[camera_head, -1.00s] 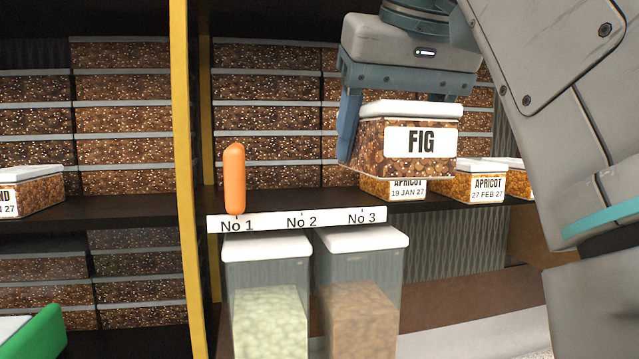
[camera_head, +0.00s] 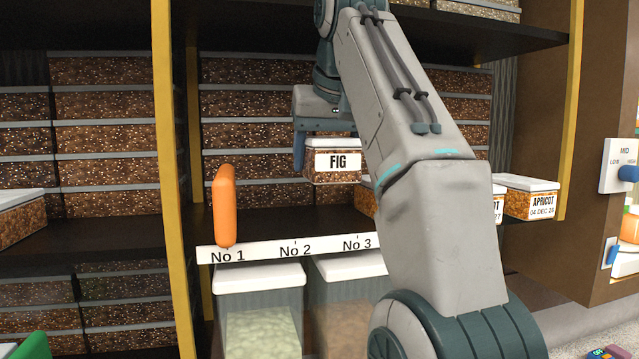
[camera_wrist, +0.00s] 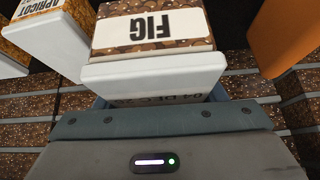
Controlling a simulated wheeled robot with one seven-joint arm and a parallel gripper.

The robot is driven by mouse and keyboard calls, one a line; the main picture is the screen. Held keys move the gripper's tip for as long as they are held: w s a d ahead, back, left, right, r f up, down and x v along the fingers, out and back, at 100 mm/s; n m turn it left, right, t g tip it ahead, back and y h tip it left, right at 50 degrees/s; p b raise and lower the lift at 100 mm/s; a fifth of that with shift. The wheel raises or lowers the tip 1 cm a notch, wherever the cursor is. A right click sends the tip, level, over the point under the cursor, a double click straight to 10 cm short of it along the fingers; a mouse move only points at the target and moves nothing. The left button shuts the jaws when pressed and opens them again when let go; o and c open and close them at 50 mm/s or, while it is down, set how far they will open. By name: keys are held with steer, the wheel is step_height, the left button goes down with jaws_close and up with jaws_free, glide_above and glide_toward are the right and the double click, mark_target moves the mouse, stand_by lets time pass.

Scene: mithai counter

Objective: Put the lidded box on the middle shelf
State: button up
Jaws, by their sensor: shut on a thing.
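My gripper (camera_head: 329,150) is shut on the lidded box (camera_head: 337,164), a clear box of brown sweets with a white lid and a FIG label. The box is upright and held above the dark middle shelf (camera_head: 275,222), over the stretch behind No 2 and No 3. One finger shows at the box's left side; my arm hides the right side. In the wrist view, the box (camera_wrist: 150,45) sits between the jaws, with part of a date print showing on another face.
An orange upright object (camera_head: 224,205) stands at No 1 on the label strip (camera_head: 275,250). Apricot boxes (camera_head: 530,197) stand to the right, partly behind my arm. Yellow posts (camera_head: 170,180) flank the bay. A dark upper shelf (camera_head: 250,30) lies above. Shelf around No 2 looks clear.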

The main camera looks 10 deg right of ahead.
steer(key=shift+w, duration=0.75)
steer(key=shift+f, duration=0.35)
steer(key=shift+s+f, duration=0.3)
steer(key=shift+f, duration=0.15)
steer(key=shift+w+f, duration=0.2)
steer(key=shift+f, duration=0.55)
steer(key=shift+s+f+b, duration=0.1)
steer(key=shift+f+b, duration=0.2)
steer(key=shift+f, duration=1.2)
steer(key=shift+w+f, duration=0.45)
steer(key=shift+w, duration=0.05)
steer(key=shift+s+f, duration=0.1)
steer(key=o, duration=1.2)
